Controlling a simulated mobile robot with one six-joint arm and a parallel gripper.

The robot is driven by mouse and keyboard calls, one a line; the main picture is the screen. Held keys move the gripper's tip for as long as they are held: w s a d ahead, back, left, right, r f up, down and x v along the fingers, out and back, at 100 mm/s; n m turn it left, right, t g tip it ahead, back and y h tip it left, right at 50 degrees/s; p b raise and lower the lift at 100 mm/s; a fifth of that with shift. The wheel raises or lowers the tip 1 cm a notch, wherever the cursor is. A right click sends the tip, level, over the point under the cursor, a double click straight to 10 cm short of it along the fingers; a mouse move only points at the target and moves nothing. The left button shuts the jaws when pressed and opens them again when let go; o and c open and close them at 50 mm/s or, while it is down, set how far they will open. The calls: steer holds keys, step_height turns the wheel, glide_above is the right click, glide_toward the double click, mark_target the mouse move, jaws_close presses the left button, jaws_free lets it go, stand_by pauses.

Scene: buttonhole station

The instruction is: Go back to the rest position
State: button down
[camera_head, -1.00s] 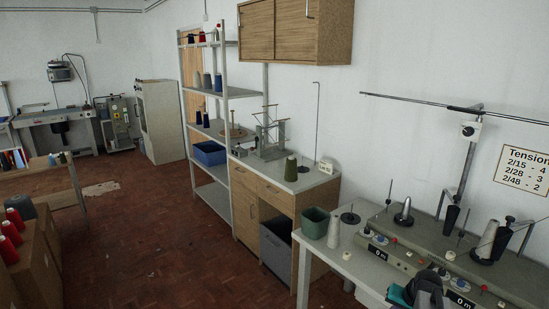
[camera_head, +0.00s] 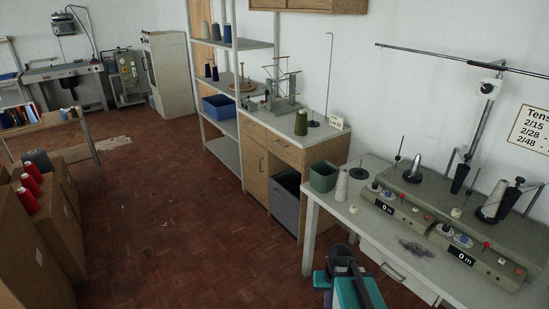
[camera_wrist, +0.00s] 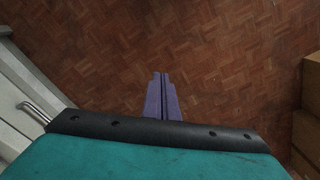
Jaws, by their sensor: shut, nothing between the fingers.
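My gripper (camera_wrist: 161,76) shows in the wrist view with its two purple fingers pressed together and nothing between them. It hangs over bare parquet floor (camera_wrist: 200,50). In the head view the dark and teal end of my arm is at the bottom, in front of the winding table (camera_head: 345,218); the fingers cannot be made out there. The table carries the grey winding machine (camera_head: 440,205), a white cone (camera_head: 341,185) and a green bin (camera_head: 323,176).
A drawer handle (camera_wrist: 36,110) of the table is close on the left in the wrist view. Brown boxes (camera_head: 38,235) with red cones stand at the left. A wooden cabinet (camera_head: 270,165) and a shelf unit (camera_head: 230,45) line the wall. The floor between is clear.

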steer(key=s+a+f+g+b, duration=0.1)
steer(key=s+f+g+b, duration=0.5)
steer(key=s+f, duration=2.1)
steer(key=f+b, duration=0.1)
steer(key=b, duration=0.3)
steer(key=shift+s+a+f+n, duration=0.2)
steer(key=shift+a+f+n, duration=0.1)
